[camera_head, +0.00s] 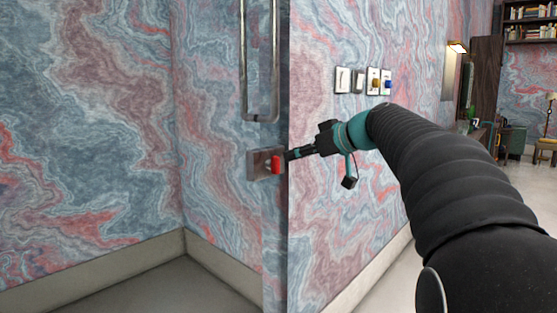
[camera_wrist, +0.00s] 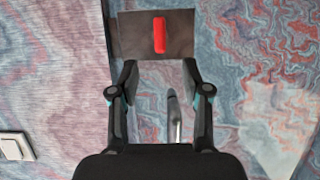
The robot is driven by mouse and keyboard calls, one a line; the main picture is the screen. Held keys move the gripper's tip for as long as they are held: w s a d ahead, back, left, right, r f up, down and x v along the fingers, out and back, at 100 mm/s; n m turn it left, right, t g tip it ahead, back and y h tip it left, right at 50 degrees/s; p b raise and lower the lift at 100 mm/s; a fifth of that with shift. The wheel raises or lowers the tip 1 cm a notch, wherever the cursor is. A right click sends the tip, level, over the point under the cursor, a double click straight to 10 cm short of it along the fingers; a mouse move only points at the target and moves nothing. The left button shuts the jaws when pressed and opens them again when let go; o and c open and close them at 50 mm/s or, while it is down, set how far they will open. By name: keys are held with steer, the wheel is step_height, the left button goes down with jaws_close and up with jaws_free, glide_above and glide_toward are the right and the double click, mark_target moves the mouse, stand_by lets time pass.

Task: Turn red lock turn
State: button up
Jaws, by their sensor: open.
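The red lock turn (camera_head: 275,165) is a small red bar on a grey metal lock plate (camera_head: 258,163) at the door's edge in the head view. In the wrist view the red lock turn (camera_wrist: 159,35) stands upright in the picture on its dark plate (camera_wrist: 132,38). My gripper (camera_head: 288,155) is just to the right of it in the head view. I cannot tell whether a fingertip touches the plate.
A long metal door handle (camera_head: 275,70) is above the lock; part of it shows between my fingers in the wrist view (camera_wrist: 174,115). Several wall switches (camera_head: 360,80) are on the right wall. The floor (camera_head: 180,285) at lower left is clear.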

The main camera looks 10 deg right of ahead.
mark_target(279, 160)
steer(key=x, duration=0.7)
steer(key=shift+a+f+p, duration=0.1)
steer(key=shift+p, duration=0.25)
jaws_close()
